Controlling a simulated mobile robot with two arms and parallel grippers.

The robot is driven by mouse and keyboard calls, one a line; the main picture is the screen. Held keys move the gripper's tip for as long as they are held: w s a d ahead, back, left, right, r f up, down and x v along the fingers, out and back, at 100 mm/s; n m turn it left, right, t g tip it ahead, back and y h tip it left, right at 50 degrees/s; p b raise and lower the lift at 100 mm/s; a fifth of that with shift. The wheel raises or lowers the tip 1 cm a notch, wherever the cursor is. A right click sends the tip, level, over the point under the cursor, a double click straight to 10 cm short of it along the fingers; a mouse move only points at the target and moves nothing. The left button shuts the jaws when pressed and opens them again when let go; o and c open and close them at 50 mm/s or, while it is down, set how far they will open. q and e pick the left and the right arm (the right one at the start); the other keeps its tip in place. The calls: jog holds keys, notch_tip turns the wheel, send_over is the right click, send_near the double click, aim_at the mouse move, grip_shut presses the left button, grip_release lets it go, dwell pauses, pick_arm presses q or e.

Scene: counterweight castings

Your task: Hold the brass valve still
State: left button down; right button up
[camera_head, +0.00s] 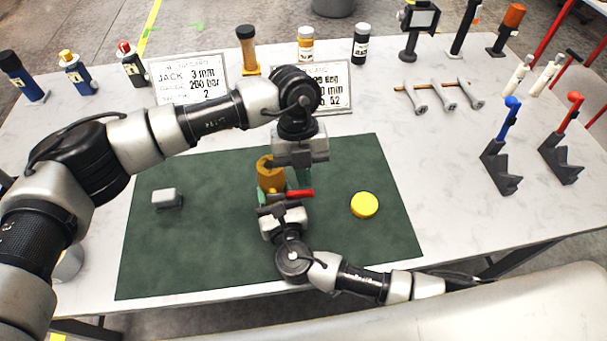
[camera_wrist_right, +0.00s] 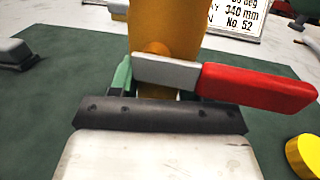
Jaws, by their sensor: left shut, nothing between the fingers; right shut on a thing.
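The brass valve (camera_head: 267,176) stands upright near the middle of the green mat (camera_head: 210,245). It fills the top middle of the right wrist view (camera_wrist_right: 168,35), and its lever with a red grip (camera_wrist_right: 255,86) points right. My right gripper (camera_head: 277,198) reaches in from the front and is shut on the valve low on its body; one green-padded finger shows at the valve's left side, the other is mostly hidden behind the lever. My left gripper (camera_head: 302,176) points down just right of the valve, above the red grip. It is shut and empty, its fingertips partly hidden.
A yellow disc (camera_head: 364,205) lies on the mat to the right, and a small grey block (camera_head: 166,198) to the left. Two printed cards (camera_head: 188,78), bottles and tools stand along the back of the white table. Wrenches (camera_head: 440,95) and lever stands (camera_head: 500,160) are at the right.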

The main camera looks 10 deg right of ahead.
pick_arm(q)
jog(key=s+v, duration=0.1)
jog(key=v, duration=1.2)
jog(key=shift+d, duration=0.8)
pick_arm(e)
jog(key=shift+r, duration=0.1)
pick_arm(q)
jog(key=shift+r, duration=0.1)
pick_arm(e)
jog(key=o, duration=1.4)
jog(key=shift+s, duration=0.1)
